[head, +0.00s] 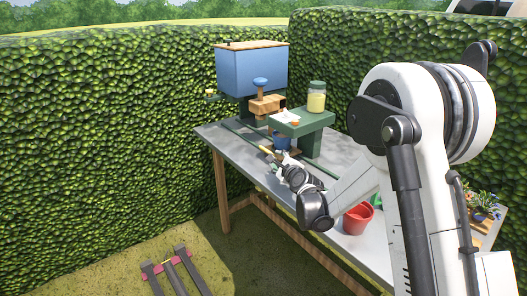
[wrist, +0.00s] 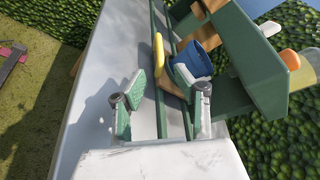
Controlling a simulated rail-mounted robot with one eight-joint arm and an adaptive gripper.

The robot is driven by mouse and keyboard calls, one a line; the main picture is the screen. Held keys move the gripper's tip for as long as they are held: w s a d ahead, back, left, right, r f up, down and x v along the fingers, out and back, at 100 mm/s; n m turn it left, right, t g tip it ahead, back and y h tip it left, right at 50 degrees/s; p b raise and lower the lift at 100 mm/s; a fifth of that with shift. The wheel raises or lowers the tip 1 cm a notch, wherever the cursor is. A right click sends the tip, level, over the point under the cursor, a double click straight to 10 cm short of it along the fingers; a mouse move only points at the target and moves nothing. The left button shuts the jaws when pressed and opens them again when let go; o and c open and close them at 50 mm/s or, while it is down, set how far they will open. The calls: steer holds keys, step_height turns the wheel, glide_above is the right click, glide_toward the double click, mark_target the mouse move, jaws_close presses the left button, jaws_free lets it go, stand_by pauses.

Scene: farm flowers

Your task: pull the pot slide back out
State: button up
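The pot slide carries a blue pot (wrist: 205,62) and has a yellow handle (wrist: 158,54) standing at its left side in the wrist view. The slide sits over two green rails (wrist: 173,30) that run along the table. In the head view the blue pot (head: 281,139) is partly hidden beneath the green stand (head: 303,122). My gripper (wrist: 160,86) is open, with its two green-padded fingers apart and nothing between them. In the head view my gripper (head: 276,157) is low over the table, close to the slide on its near side. Contact with the handle cannot be told.
A blue hopper (head: 252,70) stands at the table's far end, with a wooden block (head: 267,105) below it. A jar (head: 317,97) stands on the green stand. A red bucket (head: 357,219) and potted flowers (head: 484,213) are nearer. Hedges close in behind; the table's left strip is bare.

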mark_target(267, 151)
steer(key=b+x, duration=0.1)
steer(key=x, duration=1.2)
steer(key=shift+w+a+f, duration=0.1)
steer(key=shift+a, duration=0.05)
jaws_close()
